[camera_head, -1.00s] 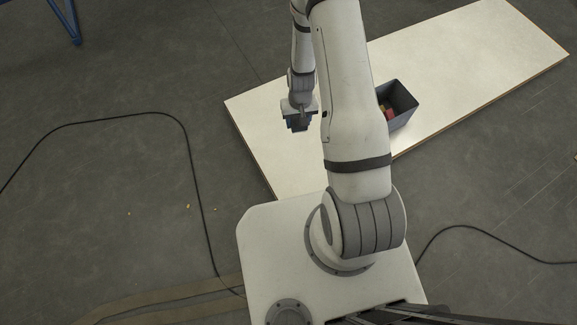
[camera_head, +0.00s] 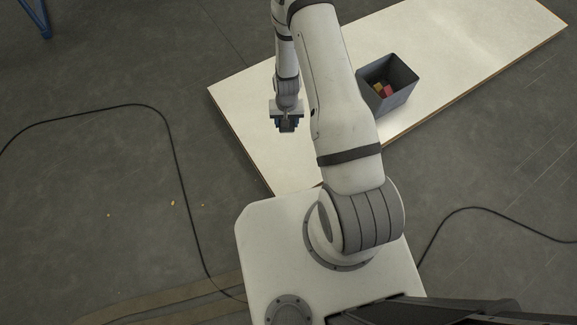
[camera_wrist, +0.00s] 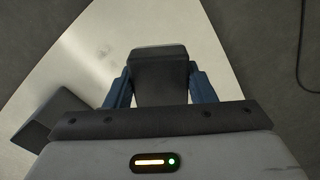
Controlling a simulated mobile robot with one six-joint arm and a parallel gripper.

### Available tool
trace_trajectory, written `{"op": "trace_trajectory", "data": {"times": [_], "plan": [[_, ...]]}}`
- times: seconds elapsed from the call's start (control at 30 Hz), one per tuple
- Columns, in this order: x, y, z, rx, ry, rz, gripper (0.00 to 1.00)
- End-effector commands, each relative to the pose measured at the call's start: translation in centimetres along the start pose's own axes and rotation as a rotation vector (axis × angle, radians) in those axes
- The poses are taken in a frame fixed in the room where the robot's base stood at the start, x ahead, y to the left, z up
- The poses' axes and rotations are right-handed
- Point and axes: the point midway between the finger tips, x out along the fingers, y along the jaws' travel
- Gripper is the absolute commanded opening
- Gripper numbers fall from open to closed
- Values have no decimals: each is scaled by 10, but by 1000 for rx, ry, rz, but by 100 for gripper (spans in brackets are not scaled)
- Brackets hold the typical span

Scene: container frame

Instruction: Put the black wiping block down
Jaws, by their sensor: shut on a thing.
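My gripper (camera_head: 287,127) is over the left end of the white board in the head view, its tip pointing down. In the wrist view its blue fingers (camera_wrist: 160,92) are shut on the black wiping block (camera_wrist: 159,72), one finger on each side. The block lies over the pale board surface in that view. I cannot tell whether it touches the board. In the head view the block is too small and dark to tell from the gripper.
A long white board (camera_head: 470,50) runs to the upper right, largely bare. A dark grey bin (camera_head: 403,97) with several coloured blocks (camera_head: 384,90) stands on it. Faint grey smudges (camera_wrist: 97,52) show on the board in the wrist view. A black cable (camera_head: 185,190) lies on the floor.

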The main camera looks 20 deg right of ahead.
Motion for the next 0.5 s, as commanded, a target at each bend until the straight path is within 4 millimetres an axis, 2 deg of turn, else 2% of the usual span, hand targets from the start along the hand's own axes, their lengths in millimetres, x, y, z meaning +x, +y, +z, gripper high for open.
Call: {"op": "trace_trajectory", "data": {"times": [0.03,0.1,0.3,0.4,0.5], "plan": [[37,-1,-1,20,-1,0,16],[65,-1,-3,52,-1,0,16],[143,-3,-7,142,-2,1,16],[176,-4,-9,182,-1,1,16],[200,-5,-11,215,1,1,16]]}}
